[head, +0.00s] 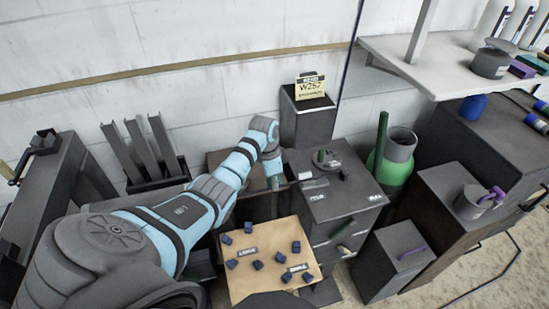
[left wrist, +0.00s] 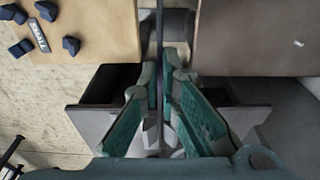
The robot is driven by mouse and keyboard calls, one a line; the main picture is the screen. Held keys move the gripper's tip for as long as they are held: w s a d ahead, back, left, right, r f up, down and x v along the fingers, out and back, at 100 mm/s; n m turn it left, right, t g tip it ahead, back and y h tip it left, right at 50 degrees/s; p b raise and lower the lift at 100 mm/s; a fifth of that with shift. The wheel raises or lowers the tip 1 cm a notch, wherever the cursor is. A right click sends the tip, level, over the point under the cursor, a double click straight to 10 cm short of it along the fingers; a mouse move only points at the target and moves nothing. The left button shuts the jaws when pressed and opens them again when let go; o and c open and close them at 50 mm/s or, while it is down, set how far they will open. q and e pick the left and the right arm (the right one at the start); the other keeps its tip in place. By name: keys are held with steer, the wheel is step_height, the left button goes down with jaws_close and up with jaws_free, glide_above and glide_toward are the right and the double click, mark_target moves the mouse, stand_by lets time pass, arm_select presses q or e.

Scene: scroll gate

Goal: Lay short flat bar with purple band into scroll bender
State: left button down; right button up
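My left gripper (head: 274,180) reaches down beside the left edge of the grey cabinet (head: 345,205). In the left wrist view its teal fingers (left wrist: 161,80) are close together on both sides of a thin dark bar (left wrist: 159,30), seen edge-on, and appear shut on it. No purple band shows on this bar. My right gripper is not in view.
A wooden board (head: 262,282) with several dark blue blocks lies in front of the cabinet. A rack of upright grey channels (head: 150,150) stands left. A sign (head: 310,87) stands behind.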

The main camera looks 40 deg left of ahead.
arm_select(q)
steer(key=c, duration=1.7)
jaws_free()
steer(key=r, duration=0.8)
steer(key=s+r, duration=0.1)
steer(key=r, duration=0.3)
steer(key=shift+s+a, duration=0.1)
steer(key=shift+a, duration=0.3)
steer(key=shift+f, duration=0.1)
